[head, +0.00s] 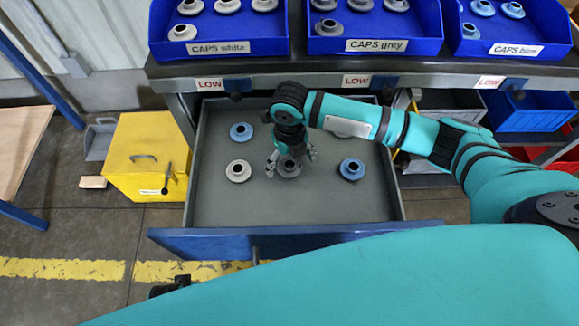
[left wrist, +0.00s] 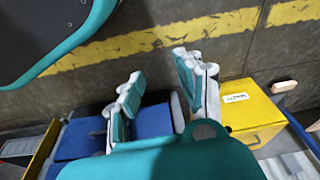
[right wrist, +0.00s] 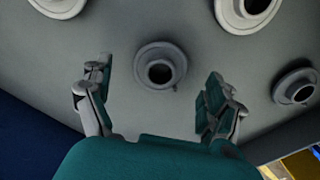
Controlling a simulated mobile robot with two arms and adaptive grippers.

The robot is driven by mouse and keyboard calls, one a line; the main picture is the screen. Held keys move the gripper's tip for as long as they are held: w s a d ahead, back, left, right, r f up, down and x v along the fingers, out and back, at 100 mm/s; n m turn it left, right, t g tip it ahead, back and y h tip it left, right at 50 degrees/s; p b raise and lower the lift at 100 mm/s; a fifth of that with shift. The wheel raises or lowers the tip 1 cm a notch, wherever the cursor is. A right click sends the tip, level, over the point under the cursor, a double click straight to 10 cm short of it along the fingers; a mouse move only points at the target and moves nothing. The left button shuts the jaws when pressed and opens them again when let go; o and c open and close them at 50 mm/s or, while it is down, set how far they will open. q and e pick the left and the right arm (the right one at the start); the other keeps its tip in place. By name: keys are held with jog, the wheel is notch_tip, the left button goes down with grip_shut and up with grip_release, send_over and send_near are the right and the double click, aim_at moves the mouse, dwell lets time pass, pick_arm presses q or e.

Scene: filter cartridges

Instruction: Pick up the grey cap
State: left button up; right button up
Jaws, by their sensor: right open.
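The grey cap (head: 289,168) lies in the open drawer, a round flanged piece with a raised collar. It also shows in the right wrist view (right wrist: 160,65), between and beyond the fingertips. My right gripper (head: 290,158) points down just over this cap, its fingers spread on either side. The fingers are open in the right wrist view (right wrist: 158,85), and nothing is clamped between them. My left gripper (left wrist: 156,78) is open and empty in the left wrist view, over the floor area away from the caps.
The drawer (head: 300,212) also holds two blue caps (head: 352,169) (head: 241,132), a whitish cap (head: 238,171) and a cap partly behind my arm. Above are blue bins, including the grey-caps bin (head: 375,46). A yellow box (head: 148,155) stands left of the drawer.

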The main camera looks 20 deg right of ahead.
jog(key=shift+f, duration=0.8)
jog(key=shift+r, duration=0.1)
jog(key=c, duration=1)
jog(key=shift+c, duration=0.2)
